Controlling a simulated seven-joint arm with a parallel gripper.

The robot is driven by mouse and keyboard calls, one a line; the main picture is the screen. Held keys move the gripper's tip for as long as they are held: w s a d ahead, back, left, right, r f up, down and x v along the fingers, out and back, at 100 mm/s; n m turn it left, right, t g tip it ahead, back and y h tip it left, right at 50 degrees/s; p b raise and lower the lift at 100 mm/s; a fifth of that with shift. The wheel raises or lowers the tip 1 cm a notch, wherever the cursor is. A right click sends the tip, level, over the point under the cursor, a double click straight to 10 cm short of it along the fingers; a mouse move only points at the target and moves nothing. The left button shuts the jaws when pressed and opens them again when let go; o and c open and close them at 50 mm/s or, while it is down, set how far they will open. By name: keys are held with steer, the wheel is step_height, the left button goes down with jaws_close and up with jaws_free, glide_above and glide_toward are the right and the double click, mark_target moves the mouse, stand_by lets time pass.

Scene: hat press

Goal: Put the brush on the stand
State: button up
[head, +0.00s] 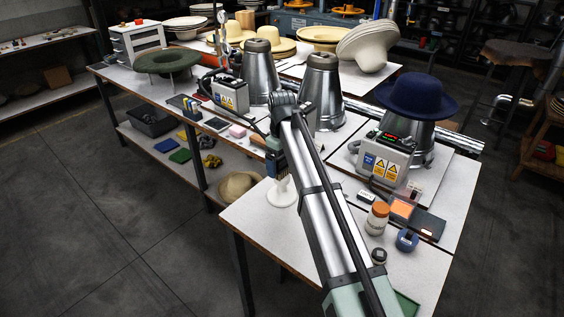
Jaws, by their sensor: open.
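A white stand (283,194) with a round base is on the near table, just left of my arm. A small tan and dark piece that looks like the brush (281,170) is at the top of the stand, directly below my gripper. My gripper (276,158) is small in the head view and partly hidden by my own arm. It is open and close above that piece. I cannot tell whether its fingers are around the brush or touching it, or whether the brush rests fully on the stand.
Right of my arm are an orange-lidded jar (377,217), a blue tape roll (406,240), a control box (386,160) and a blue hat (417,95) on a metal form. More metal forms (321,88) stand behind.

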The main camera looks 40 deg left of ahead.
mark_target(283, 157)
step_height(283, 157, up, 12)
steer(key=shift+r, duration=0.15)
stand_by(0.6)
steer(key=shift+d, duration=0.1)
stand_by(0.4)
